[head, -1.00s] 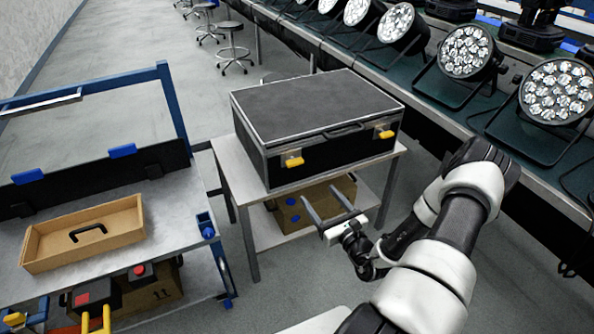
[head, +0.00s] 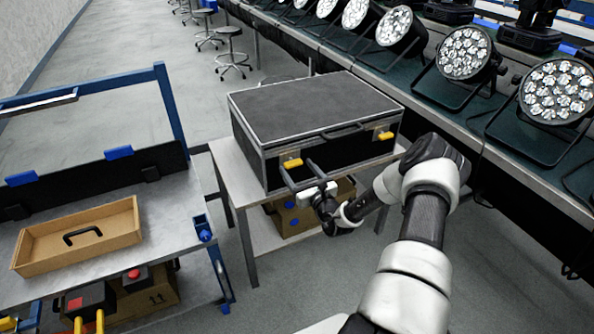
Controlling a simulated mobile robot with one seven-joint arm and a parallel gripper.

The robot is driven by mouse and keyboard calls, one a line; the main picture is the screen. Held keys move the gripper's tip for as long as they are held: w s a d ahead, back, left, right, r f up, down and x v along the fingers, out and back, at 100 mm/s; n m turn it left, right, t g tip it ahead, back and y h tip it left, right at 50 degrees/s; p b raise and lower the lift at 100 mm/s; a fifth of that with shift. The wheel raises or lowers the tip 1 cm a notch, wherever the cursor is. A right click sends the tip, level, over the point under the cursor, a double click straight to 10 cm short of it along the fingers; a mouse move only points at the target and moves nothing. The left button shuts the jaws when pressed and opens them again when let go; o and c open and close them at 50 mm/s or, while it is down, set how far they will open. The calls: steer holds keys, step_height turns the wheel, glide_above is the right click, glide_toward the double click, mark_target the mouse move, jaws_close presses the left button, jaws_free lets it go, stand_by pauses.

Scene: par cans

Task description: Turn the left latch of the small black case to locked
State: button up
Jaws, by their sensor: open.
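The black case (head: 315,105) stands shut on a small light table (head: 226,168). Its front carries two yellow latches, the left latch (head: 291,163) near the left front corner and the right latch (head: 385,135) further right. A dark handle (head: 342,131) sits between them. My gripper (head: 296,168) is open, its two dark fingers pointing at the case front by the left latch. One finger is just below and left of the latch, the other to its right. I cannot tell whether either finger touches the latch or the case.
A cardboard box (head: 288,220) is on the shelf under the case. A workbench with a wooden tray (head: 77,238) stands at left. A long green-topped bench with several par cans (head: 466,53) runs along the right.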

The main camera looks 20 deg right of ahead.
steer(key=shift+w, duration=0.55)
steer(key=c, duration=1)
steer(key=shift+c, duration=0.2)
